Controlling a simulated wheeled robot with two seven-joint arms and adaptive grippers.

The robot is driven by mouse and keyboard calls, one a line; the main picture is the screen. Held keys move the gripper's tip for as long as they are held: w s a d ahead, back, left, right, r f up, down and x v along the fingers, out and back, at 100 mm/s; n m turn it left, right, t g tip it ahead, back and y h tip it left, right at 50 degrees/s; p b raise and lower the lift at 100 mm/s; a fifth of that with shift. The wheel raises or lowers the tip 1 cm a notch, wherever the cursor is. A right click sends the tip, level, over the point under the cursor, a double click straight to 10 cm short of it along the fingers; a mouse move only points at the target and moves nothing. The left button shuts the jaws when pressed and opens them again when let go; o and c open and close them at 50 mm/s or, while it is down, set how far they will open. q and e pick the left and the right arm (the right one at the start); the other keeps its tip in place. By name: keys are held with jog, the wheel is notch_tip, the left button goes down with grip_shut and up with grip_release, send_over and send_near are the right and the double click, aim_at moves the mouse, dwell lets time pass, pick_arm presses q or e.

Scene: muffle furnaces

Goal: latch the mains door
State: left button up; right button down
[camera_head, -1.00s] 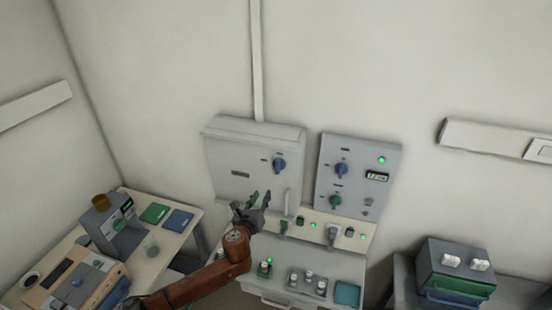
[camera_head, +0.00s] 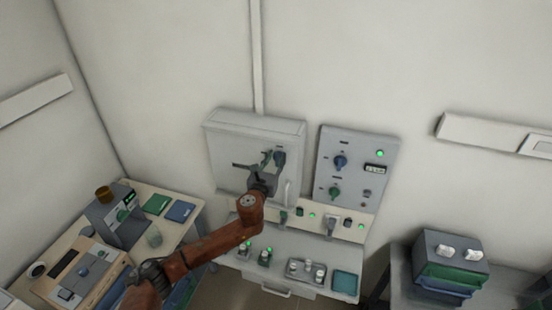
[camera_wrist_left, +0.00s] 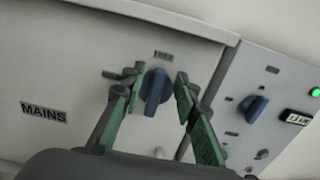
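The mains door is the front of a grey wall box (camera_head: 232,150); the left wrist view shows its MAINS label (camera_wrist_left: 44,112). A blue knob (camera_wrist_left: 156,92) sits on the door's right part, its grip bar roughly upright in that view, with small markings above and to its left. It also shows in the head view (camera_head: 281,158). My left gripper (camera_wrist_left: 158,76) is open and empty, with one green-padded finger on each side of the knob. Gaps show between fingers and knob; how deep the fingers reach around it I cannot tell. The right gripper is out of view.
A control panel (camera_head: 322,198) with blue and green knobs is close on the right. Below are a shelf of switches and a grey bench (camera_head: 235,262). A side table (camera_head: 143,190) with instruments stands left; stacked trays (camera_head: 450,262) stand right.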

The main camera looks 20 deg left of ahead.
pick_arm(q)
jog(key=shift+c, duration=0.3)
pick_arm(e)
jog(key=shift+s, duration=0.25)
pick_arm(q)
grip_shut()
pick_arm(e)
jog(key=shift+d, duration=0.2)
pick_arm(q)
jog(key=shift+n, duration=0.3)
jog(key=n, duration=0.2)
jog(key=shift+a+f+n, duration=0.15)
jog(key=shift+a+n, duration=0.2)
jog(key=shift+n, duration=0.05)
jog(key=n, duration=0.3)
jog(key=shift+a+f+n, duration=0.2)
jog(key=shift+a+n, duration=0.1)
jog(key=shift+a, duration=0.1)
jog(key=shift+a+f+n+b, duration=0.15)
jog(key=shift+f+n+b, duration=0.15)
jog(key=shift+n, duration=1.55)
jog(key=shift+a+f+n+b, duration=0.2)
jog(key=shift+f+n, duration=0.15)
jog(key=shift+n, duration=1.45)
jog(key=shift+a+f+n+b, duration=0.2)
jog(key=shift+f+n, duration=0.15)
jog(key=shift+n, duration=1.5)
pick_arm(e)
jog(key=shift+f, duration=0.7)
